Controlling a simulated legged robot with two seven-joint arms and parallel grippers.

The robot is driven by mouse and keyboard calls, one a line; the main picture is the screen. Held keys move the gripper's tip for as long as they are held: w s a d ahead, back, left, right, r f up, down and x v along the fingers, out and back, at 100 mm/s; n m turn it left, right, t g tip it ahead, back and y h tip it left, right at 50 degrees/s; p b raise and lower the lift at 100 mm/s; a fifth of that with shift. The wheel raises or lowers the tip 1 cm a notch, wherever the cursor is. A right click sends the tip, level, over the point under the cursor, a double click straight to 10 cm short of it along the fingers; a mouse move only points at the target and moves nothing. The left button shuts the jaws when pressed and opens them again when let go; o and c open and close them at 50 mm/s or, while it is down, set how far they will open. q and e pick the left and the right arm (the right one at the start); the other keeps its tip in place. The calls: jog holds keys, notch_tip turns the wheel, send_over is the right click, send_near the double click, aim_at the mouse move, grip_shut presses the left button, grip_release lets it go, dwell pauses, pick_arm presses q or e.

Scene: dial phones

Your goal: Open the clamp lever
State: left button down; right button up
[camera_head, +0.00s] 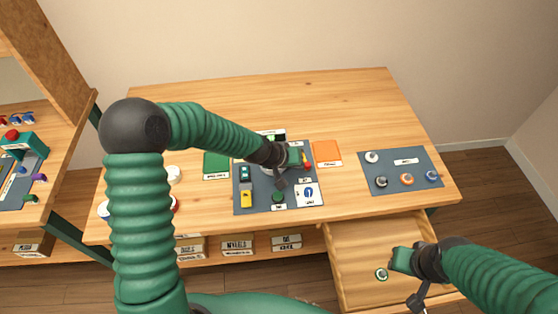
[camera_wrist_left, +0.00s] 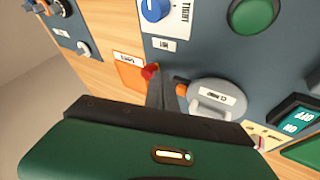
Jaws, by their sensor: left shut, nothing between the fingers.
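In the left wrist view, the clamp is a grey rounded plate (camera_wrist_left: 228,92) with a small label and a light handle-like loop. An orange tip (camera_wrist_left: 181,89) sticks out from its left side. A red knob (camera_wrist_left: 149,72) sits left of it. My left gripper (camera_wrist_left: 158,75) is shut and empty, its dark fingers between the red knob and the plate; I cannot tell whether they touch either. In the head view my left gripper (camera_head: 297,160) is over the panel and hides most of the clamp. My right gripper (camera_head: 402,260) hangs over the open drawer; its fingers are unclear.
The dark panel (camera_head: 257,204) also carries a blue dial (camera_head: 308,190), a green button (camera_head: 278,196) and a yellow part (camera_head: 246,199). An orange pad (camera_head: 327,153) lies right of it. Another mat (camera_head: 388,160) with several knobs is further right. The drawer (camera_head: 360,245) stands open.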

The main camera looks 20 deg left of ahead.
pick_arm(q)
jog(key=shift+d+r+n+y+p, duration=0.15)
jog(key=shift+d+n+y+p, duration=0.25)
jog(key=shift+d+n, duration=0.4)
jog(key=shift+w+a+t, duration=0.1)
jog(key=shift+a+t, duration=0.05)
jog(key=shift+t, duration=0.15)
jog(key=shift+a+f, duration=0.2)
jog(key=shift+a, duration=0.15)
jog(key=shift+w+a, duration=0.35)
jog(key=shift+a, duration=0.1)
jog(key=shift+r, duration=0.1)
